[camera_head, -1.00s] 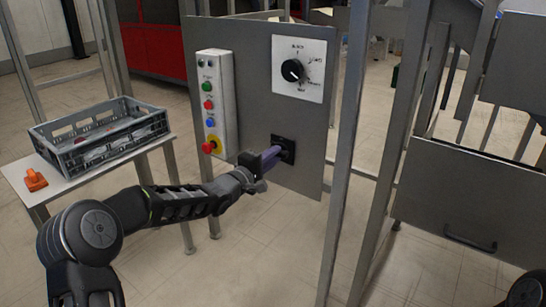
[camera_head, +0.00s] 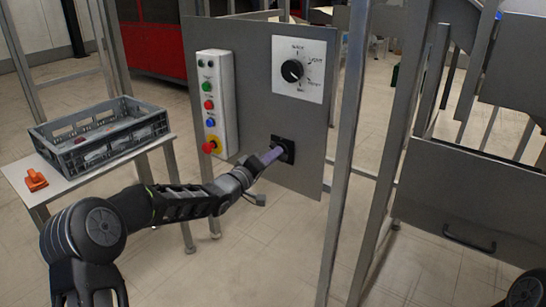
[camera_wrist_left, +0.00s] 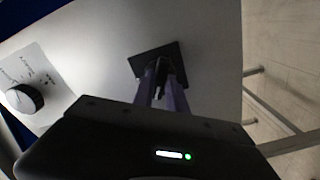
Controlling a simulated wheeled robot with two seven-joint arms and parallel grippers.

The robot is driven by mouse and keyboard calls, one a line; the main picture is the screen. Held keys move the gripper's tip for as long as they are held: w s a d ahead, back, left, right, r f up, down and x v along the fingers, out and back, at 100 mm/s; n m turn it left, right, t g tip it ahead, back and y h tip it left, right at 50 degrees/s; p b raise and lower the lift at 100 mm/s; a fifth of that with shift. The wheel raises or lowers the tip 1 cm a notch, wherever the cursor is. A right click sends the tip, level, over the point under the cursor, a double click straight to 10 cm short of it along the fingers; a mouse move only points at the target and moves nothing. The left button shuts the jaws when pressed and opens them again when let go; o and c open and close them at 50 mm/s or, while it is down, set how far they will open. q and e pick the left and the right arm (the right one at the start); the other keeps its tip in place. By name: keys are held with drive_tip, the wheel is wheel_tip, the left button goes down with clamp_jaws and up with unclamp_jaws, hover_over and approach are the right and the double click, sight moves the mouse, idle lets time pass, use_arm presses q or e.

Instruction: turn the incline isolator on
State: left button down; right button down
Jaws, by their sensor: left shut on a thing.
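The isolator (camera_head: 288,143) is a black square plate with a small black handle, low on the grey upright panel. It also shows in the left wrist view (camera_wrist_left: 143,66), where its dark handle stands between purple fingers. My left gripper (camera_head: 274,154) reaches it from the left and is shut on the handle; the fingers partly hide the handle. In the left wrist view the left gripper (camera_wrist_left: 162,88) appears turned relative to the panel. I cannot read any on or off mark on the plate. My right gripper is not in view.
Above the isolator is a white plate with a black rotary selector (camera_head: 292,71). A button box (camera_head: 213,100) with several coloured buttons is left of it. A grey crate (camera_head: 100,135) and an orange object (camera_head: 36,180) rest on a side table. Metal posts (camera_head: 345,150) stand right.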

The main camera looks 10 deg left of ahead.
use_arm(q)
drive_tip(key=m+b, duration=0.3)
drive_tip(key=m, duration=0.8)
drive_tip(key=shift+f+m, duration=0.1)
drive_tip(key=shift+m, duration=0.2)
drive_tip(key=shift+b, duration=0.3)
drive_tip(key=c, duration=1.3)
unclamp_jaws()
drive_tip(key=shift+c, duration=0.2)
drive_tip(key=shift+s+a, duration=0.1)
drive_tip(key=shift+s, duration=0.05)
drive_tip(key=p+v, duration=0.2)
drive_tip(key=v, duration=0.5)
drive_tip(key=shift+s, duration=0.3)
